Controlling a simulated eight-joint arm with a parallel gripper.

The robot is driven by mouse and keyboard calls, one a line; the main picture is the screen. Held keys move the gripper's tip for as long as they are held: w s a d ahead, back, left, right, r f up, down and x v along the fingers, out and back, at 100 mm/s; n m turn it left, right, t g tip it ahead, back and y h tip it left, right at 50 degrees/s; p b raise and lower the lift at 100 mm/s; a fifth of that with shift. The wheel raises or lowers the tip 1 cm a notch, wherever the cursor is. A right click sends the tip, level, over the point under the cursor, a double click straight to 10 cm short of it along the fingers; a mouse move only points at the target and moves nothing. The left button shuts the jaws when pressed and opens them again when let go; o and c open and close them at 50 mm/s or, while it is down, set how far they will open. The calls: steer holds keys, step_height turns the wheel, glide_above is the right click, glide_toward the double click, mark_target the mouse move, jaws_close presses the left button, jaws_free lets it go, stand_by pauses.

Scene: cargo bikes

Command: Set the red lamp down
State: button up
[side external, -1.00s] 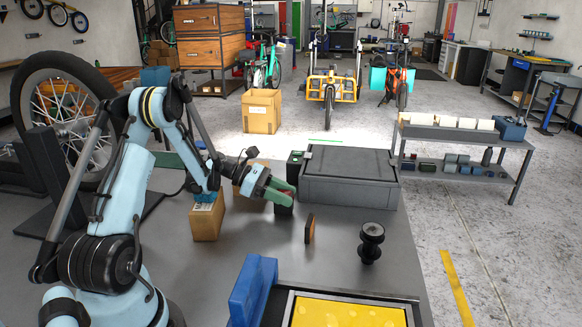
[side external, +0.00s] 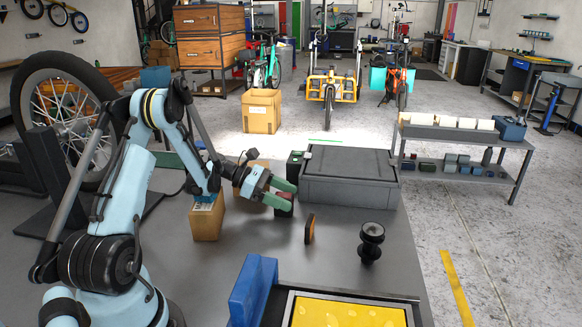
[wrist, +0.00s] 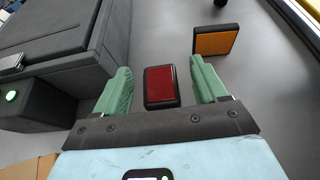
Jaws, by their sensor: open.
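The red lamp (wrist: 161,85) is a small dark-framed block with a red face. In the wrist view it sits between the two green fingers of my gripper (wrist: 162,88), with a gap on each side. In the side view the lamp (side external: 285,203) stands on the grey bench, partly hidden by the fingers. My gripper (side external: 282,193) is open around it, and the fingers do not touch it in the wrist view.
An orange reflector block (side external: 310,229) stands close by on the bench; it also shows in the wrist view (wrist: 215,41). A grey lidded case (side external: 350,178) is behind. A black spool-like part (side external: 371,243), a cardboard box (side external: 207,219) and a yellow-lined tray (side external: 350,310) are around. Bare bench lies between.

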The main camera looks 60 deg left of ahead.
mark_target(283, 195)
step_height(283, 195, up, 8)
steer(key=shift+r, duration=0.1)
steer(key=shift+d+r+n+t+y, duration=1.5)
steer(key=shift+d+r+n+y, duration=0.95)
steer(key=shift+d+r, duration=6)
steer(key=s+f+m+g+y, duration=0.1)
steer(key=s+f+m, duration=0.3)
steer(key=m, duration=0.6)
steer(key=s+d+f+m+g+y, duration=0.1)
steer(key=s+f+m, duration=0.3)
steer(key=m, duration=0.7)
steer(key=s+d+f+m+g+y, duration=0.1)
steer(key=s+f+m+g+y, duration=0.1)
steer(key=f+m, duration=0.4)
steer(key=s+m+g, duration=0.1)
steer(key=s+m, duration=0.1)
steer(key=m, duration=0.3)
steer(key=shift+s+f+g+y, duration=0.2)
steer(key=shift+s+g+y, duration=0.05)
steer(key=shift+g+y, duration=0.1)
